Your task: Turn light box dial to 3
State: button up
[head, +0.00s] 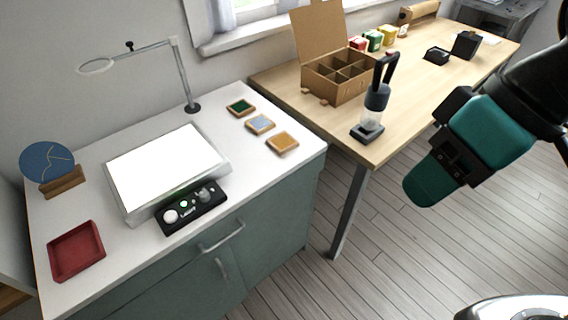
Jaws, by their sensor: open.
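The light box (136,212) sits on the white cabinet top, its panel glowing bright white. A black control box (192,218) is at its front edge. It carries a round white knob (171,216) on the left, a lit green lamp (184,204), and a grey dial (204,194) on the right. The dial's numbers and setting are too small to read. My gripper (424,187), teal and black, hangs in the air at the right, over the floor and well apart from the light box. It is open, with nothing seen in it; the gap between its fingers is not clear.
A wooden table (424,85) holds a cardboard box (335,85) and a dark-handled tool (376,100).

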aim_at(204, 195)
jog(key=z, duration=0.45)
jog(key=i, duration=0.35)
jog(key=u, duration=2.4)
